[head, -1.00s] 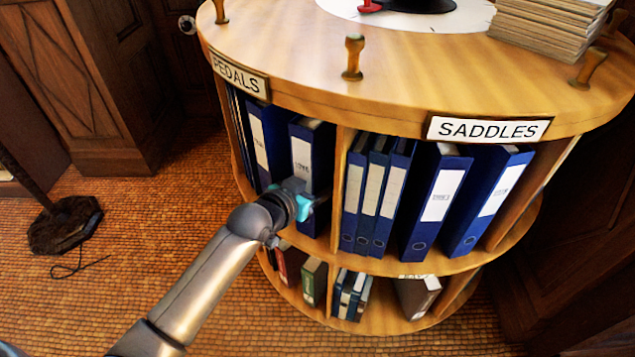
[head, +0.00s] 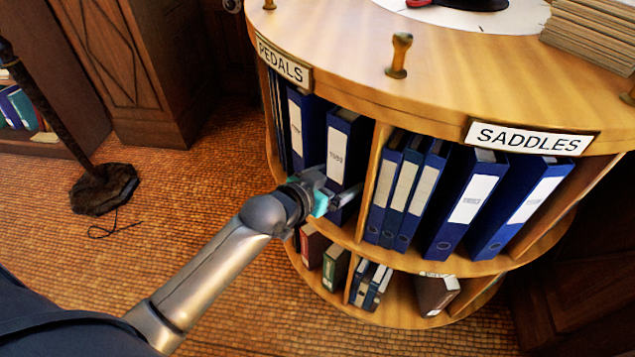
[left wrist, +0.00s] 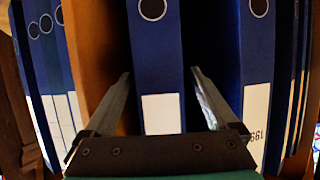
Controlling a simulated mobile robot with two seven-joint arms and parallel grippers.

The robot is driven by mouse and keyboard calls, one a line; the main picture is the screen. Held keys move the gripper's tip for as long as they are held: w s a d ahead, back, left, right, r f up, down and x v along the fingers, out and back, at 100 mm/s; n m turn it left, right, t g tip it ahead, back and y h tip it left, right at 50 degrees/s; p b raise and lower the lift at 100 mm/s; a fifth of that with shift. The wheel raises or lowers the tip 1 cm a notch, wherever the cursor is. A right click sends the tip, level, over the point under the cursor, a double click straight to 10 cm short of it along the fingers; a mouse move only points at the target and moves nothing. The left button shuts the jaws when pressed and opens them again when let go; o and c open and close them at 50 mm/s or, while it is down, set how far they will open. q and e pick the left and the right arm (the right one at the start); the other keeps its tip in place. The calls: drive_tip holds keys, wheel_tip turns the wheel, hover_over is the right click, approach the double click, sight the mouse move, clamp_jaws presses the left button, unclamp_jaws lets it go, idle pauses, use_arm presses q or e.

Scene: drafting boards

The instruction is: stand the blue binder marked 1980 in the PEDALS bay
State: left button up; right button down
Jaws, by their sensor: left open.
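A blue binder (head: 350,145) with a white label stands upright in the PEDALS bay, just left of the wooden divider. Its label is too blurred to read surely as 1980. My left gripper (head: 338,198) is at the lower front of this binder. In the left wrist view the fingers of my left gripper (left wrist: 161,73) are open, one on each side of a blue binder (left wrist: 163,45), with dark gaps beside it. The PEDALS sign (head: 284,64) is on the rim above. My right gripper is not in view.
Another blue binder (head: 308,125) stands to the left in the same bay. The divider (head: 378,185) separates it from several blue binders under the SADDLES sign (head: 528,138). Pegs such as this one (head: 399,55) stand on the round top. A lower shelf holds more binders.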

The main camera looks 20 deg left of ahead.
use_arm(q)
drive_tip(key=p+v, duration=0.2)
drive_tip(key=v, duration=0.4)
drive_tip(key=shift+s, duration=0.1)
drive_tip(key=shift+p+v, duration=0.4)
drive_tip(key=shift+v, duration=0.5)
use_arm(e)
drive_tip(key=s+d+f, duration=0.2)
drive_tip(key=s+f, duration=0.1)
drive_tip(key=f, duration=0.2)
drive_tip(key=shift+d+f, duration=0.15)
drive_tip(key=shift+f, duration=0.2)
use_arm(q)
drive_tip(key=s+a+f+n+g+y, duration=0.1)
drive_tip(key=s+f+g, duration=0.15)
drive_tip(key=f, duration=0.55)
drive_tip(key=s+a+f+g+y, duration=0.15)
drive_tip(key=s+f, duration=0.25)
drive_tip(key=f, duration=0.5)
drive_tip(key=s+d+f+g+y, duration=0.1)
drive_tip(key=s+f+g, duration=0.5)
drive_tip(key=s+f, duration=0.9)
drive_tip(key=shift+s+d+f+g, duration=0.25)
drive_tip(key=shift+s+d+g, duration=0.05)
drive_tip(key=shift+s+d, duration=0.2)
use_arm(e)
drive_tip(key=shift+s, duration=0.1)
